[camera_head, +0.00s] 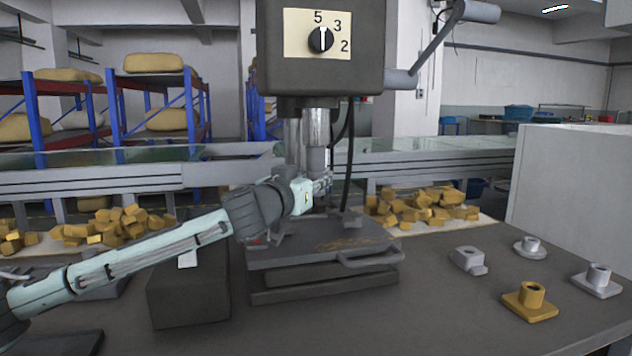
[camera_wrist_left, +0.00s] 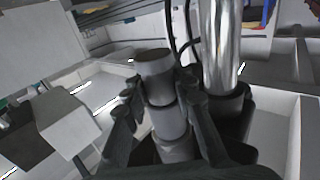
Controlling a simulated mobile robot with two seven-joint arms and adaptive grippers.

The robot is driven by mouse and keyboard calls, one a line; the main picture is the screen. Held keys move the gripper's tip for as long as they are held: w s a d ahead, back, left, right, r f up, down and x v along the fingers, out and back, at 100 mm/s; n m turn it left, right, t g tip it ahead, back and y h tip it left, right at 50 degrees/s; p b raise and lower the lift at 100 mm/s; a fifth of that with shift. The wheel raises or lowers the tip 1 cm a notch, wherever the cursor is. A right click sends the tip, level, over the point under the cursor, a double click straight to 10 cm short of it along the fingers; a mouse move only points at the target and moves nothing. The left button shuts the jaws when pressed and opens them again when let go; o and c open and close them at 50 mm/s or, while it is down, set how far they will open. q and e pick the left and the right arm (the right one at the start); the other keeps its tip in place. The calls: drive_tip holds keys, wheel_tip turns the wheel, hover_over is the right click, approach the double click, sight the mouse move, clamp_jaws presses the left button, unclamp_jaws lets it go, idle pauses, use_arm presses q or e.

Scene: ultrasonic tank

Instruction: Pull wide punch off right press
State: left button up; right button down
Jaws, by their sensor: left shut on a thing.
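The press (camera_head: 320,75), a dark head with a numbered dial, stands above a plate base (camera_head: 325,245) on the table. Its chrome ram (camera_head: 317,125) comes down with a grey cylinder, which looks like the punch (camera_head: 316,158), under it. My left gripper (camera_head: 322,184) reaches in from the left to this cylinder's lower part. In the left wrist view its fingers (camera_wrist_left: 160,105) close around the grey cylinder (camera_wrist_left: 155,66), whose flat brownish end face shows. A chrome column (camera_wrist_left: 221,45) stands beside it. Whether the cylinder touches the ram is unclear. My right gripper is not in view.
A dark block (camera_head: 188,285) stands left of the press base. Grey flanged pieces (camera_head: 468,259) and a yellow one (camera_head: 530,301) lie on the table at right. A light partition (camera_head: 575,185) stands at far right. The table front is fairly clear.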

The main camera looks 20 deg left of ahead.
use_arm(q)
clamp_jaws()
drive_tip(key=shift+f, duration=0.25)
